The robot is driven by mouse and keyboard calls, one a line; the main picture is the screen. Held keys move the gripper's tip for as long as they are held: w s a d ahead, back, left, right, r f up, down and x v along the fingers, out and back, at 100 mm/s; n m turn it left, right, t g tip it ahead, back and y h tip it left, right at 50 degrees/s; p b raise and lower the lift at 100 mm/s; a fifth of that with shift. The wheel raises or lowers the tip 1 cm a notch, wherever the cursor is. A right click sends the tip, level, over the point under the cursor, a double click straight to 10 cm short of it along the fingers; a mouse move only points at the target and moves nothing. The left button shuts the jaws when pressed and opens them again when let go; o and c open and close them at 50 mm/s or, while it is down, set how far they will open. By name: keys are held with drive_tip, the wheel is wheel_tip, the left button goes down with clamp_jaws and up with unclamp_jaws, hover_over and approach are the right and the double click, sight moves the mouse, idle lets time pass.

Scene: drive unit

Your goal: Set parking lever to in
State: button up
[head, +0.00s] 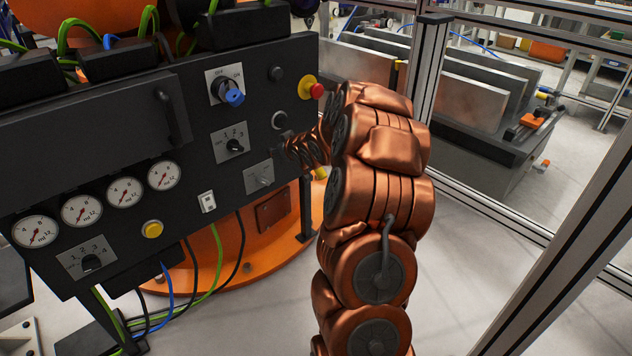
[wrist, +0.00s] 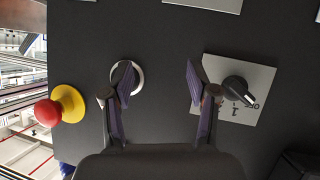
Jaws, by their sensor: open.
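A small metal lever on a grey plate (head: 260,179) sits low on the right of the dark control panel; it looks like the parking lever, but its label and setting are unreadable. In the wrist view, only the edge of a grey plate (wrist: 203,4) shows at the top, likely the same one. My gripper (wrist: 158,78) is open and empty, facing the panel. One finger overlaps the pale ring (wrist: 139,80), the other is beside the rotary switch plate (wrist: 250,75); contact cannot be told. In the head view, my arm partly hides the gripper (head: 284,138).
A red emergency stop (head: 317,90) on a yellow base is near my wrist. A blue-handled switch (head: 231,95) and a numbered rotary switch (head: 235,146) are left of my gripper. Several gauges (head: 123,191) and a yellow button (head: 152,229) are further left. A metal frame post (head: 428,65) stands right.

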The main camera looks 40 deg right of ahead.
drive_tip(key=d+f+t+b, duration=0.3)
drive_tip(key=d+f+b, duration=0.2)
drive_tip(key=d+f, duration=0.45)
drive_tip(key=t+b, duration=0.2)
drive_tip(key=b, duration=0.4)
approach(318, 170)
drive_tip(key=shift+n+h, duration=0.4)
drive_tip(key=w, duration=0.1)
drive_tip(key=w+d+f, duration=0.1)
drive_tip(key=w, duration=0.3)
drive_tip(key=shift+d+f, duration=0.25)
drive_tip(key=shift+f, duration=0.05)
drive_tip(key=b+x, duration=0.2)
drive_tip(key=x, duration=0.4)
drive_tip(key=shift+w, duration=0.25)
drive_tip(key=shift+w+d+r, duration=0.15)
drive_tip(key=shift+w+d, duration=0.05)
drive_tip(key=shift+w, duration=0.35)
clamp_jaws()
